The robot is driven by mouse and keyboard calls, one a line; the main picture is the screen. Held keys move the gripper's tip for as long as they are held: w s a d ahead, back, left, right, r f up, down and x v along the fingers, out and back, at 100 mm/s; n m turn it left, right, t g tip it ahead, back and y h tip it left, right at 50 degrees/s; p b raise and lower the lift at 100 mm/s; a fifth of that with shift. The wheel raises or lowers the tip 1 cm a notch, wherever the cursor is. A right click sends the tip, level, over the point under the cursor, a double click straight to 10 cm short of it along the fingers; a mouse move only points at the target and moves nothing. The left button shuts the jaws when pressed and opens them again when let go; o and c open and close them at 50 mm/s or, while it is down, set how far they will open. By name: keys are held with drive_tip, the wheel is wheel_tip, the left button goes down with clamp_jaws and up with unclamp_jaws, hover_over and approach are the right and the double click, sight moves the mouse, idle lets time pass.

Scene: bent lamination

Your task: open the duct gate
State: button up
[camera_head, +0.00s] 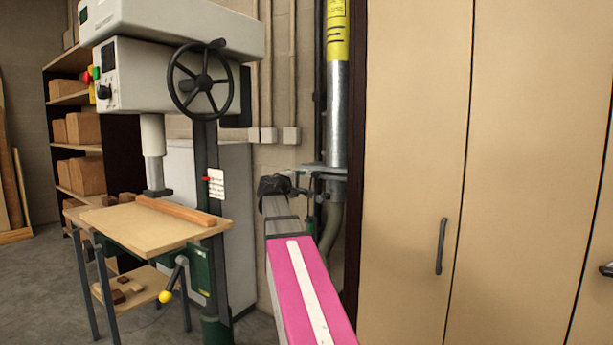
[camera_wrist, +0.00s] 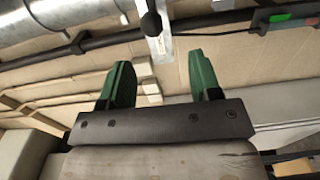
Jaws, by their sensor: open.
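The duct gate (camera_head: 322,171) is a flat grey metal plate set across the upright metal duct, left of the tall cupboard in the head view. In the wrist view the gate's pale plate (camera_wrist: 161,45) sticks out from the duct at the top, with a dark round knob (camera_wrist: 152,24) on it. My gripper (camera_wrist: 158,75) has two green fingers spread apart with nothing between them. The knob lies ahead of the gap between the fingers, apart from both. In the head view my gripper (camera_head: 298,188) is small and partly hidden, close to the gate.
The silvery duct (camera_head: 337,115) has a yellow labelled section above. A tall beige cupboard (camera_head: 415,120) stands close on the right. A drill press (camera_head: 185,75) with a handwheel and wooden table (camera_head: 145,224) stands on the left. A dark pipe (camera_wrist: 85,43) crosses the wrist view.

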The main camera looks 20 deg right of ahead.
sight(313, 175)
drive_tip(key=x, duration=0.7)
drive_tip(key=r+x, duration=0.1)
drive_tip(key=x, duration=0.3)
drive_tip(key=shift+r, duration=0.1)
drive_tip(key=shift+c, duration=0.4)
